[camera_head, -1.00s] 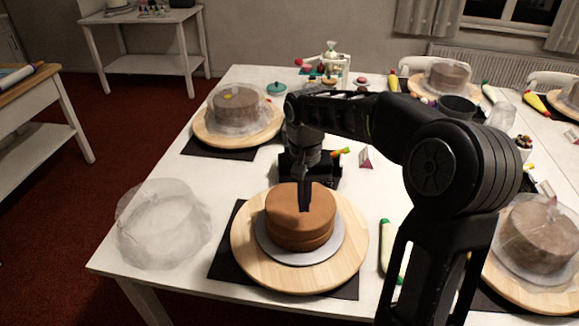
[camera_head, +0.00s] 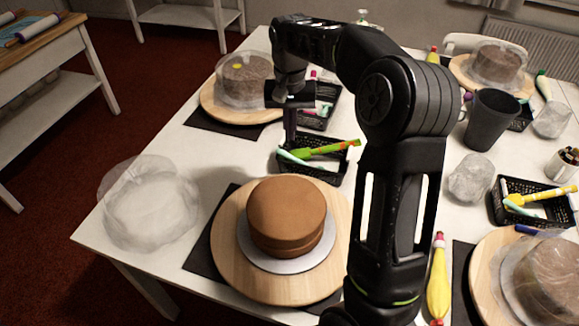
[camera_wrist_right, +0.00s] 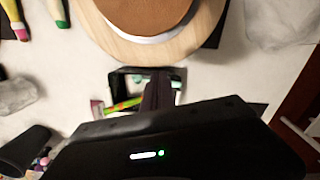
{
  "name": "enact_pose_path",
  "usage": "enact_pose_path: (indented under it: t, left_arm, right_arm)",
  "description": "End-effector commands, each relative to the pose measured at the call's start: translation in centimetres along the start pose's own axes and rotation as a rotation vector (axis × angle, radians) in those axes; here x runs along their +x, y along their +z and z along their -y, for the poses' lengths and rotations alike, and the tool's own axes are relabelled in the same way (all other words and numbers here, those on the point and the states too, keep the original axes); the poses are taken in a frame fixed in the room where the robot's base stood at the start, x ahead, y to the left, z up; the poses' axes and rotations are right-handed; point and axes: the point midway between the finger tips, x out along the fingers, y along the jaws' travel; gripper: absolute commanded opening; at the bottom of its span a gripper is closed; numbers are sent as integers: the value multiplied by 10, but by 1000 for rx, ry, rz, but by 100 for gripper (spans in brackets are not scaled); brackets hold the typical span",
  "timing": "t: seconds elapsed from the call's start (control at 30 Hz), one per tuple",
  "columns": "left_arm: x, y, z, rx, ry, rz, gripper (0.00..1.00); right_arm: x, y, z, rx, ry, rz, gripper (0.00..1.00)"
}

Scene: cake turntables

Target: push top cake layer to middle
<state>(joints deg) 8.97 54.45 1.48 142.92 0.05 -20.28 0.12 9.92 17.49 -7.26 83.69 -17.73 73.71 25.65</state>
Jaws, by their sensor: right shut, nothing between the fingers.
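The brown two-layer cake stands on a silver board (camera_head: 262,262) on a round wooden turntable (camera_head: 228,250) at the front of the table. In the right wrist view the cake (camera_wrist_right: 145,12) shows at the top edge, partly cut off. My right gripper (camera_head: 290,143) is shut and empty. It is behind the cake, above the black basket, apart from the cake. Its dark fingers also show in the wrist view (camera_wrist_right: 158,92). My left gripper is not in view.
A black basket (camera_head: 312,170) with colourful tools is just behind the cake. A crumpled clear wrap (camera_head: 150,205) lies left of it. Wrapped cakes stand at the back left (camera_head: 246,80) and front right (camera_head: 552,280). A yellow piping bag (camera_head: 438,280) lies to the right.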

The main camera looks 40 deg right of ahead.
Motion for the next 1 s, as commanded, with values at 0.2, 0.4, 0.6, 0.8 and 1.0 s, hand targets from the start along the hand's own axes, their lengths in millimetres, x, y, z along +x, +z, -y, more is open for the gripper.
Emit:
enact_pose_path:
  t: [0.2,0.4,0.6,0.8,1.0]
  left_arm:
    - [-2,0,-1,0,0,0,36]
    - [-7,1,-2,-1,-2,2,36]
    - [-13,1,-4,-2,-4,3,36]
    - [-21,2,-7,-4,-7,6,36]
    - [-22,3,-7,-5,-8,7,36]
  right_arm:
    - [20,1,-1,0,2,5,0]
    - [56,1,-1,0,3,6,0]
    - [97,2,-1,0,2,6,0]
    - [95,29,0,0,0,1,0]
    - [97,40,0,0,0,1,0]
